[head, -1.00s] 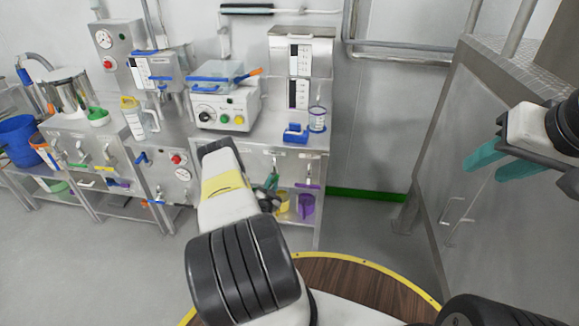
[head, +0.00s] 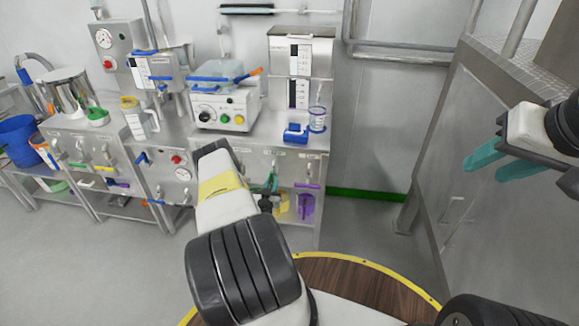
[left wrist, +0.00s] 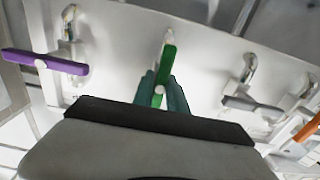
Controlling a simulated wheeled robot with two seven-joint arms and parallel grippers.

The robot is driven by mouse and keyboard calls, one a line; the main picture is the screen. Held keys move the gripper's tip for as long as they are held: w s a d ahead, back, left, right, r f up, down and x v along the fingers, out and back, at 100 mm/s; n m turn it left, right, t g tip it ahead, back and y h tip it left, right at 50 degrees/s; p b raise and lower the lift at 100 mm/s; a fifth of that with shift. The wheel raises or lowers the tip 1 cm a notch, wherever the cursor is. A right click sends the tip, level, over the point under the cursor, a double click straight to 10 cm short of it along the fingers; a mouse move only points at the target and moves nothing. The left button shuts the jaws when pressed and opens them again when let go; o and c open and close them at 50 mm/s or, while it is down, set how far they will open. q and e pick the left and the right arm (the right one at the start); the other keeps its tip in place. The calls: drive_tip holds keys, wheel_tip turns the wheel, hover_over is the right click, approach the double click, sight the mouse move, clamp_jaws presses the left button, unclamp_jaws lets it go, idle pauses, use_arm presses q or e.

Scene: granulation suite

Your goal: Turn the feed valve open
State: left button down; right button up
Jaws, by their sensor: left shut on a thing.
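A valve with a green lever handle (left wrist: 165,72) is on the front panel in the left wrist view. My left gripper (left wrist: 162,92) is shut on this handle, one teal finger on each side. The handle points roughly up in that view, in line with the fingers. In the head view my left gripper (head: 268,186) is at the cabinet front, partly hidden by my own arm. I cannot read a label naming the feed valve. My right gripper (head: 503,162) is open and empty at the right, its teal fingers apart.
A purple-handled valve (left wrist: 45,62) is left of the green one, and a grey-handled valve (left wrist: 250,106) and an orange handle (left wrist: 306,130) are to its right. A purple jug (head: 306,206) stands on the lower shelf. A steel platform (head: 470,130) stands at the right.

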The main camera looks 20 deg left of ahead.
use_arm(q)
drive_tip(key=shift+f, duration=0.1)
drive_tip(key=c, duration=1.3)
unclamp_jaws()
drive_tip(key=shift+s, duration=0.1)
drive_tip(key=v, duration=0.7)
drive_tip(key=shift+s, duration=0.35)
drive_tip(key=shift+d, duration=0.1)
